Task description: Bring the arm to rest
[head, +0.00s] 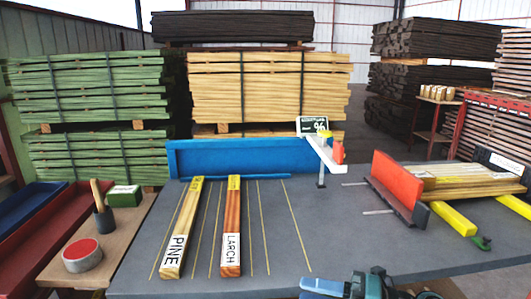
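My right gripper (360,285) shows only in part at the bottom edge of the head view, right of the middle. Blue and dark parts of it are seen over the near edge of the grey table (330,240). Most of it is cut off, and I cannot tell whether its fingers are open or shut. I see nothing held in it. My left gripper is not in view.
A bar marked PINE (180,230) and one marked LARCH (231,230) lie on the table before a blue fence (240,157). An orange-faced stop (397,185) and stacked slats (465,183) stand right. A side bench (105,240) holds a tape roll (82,256). The table's front middle is bare.

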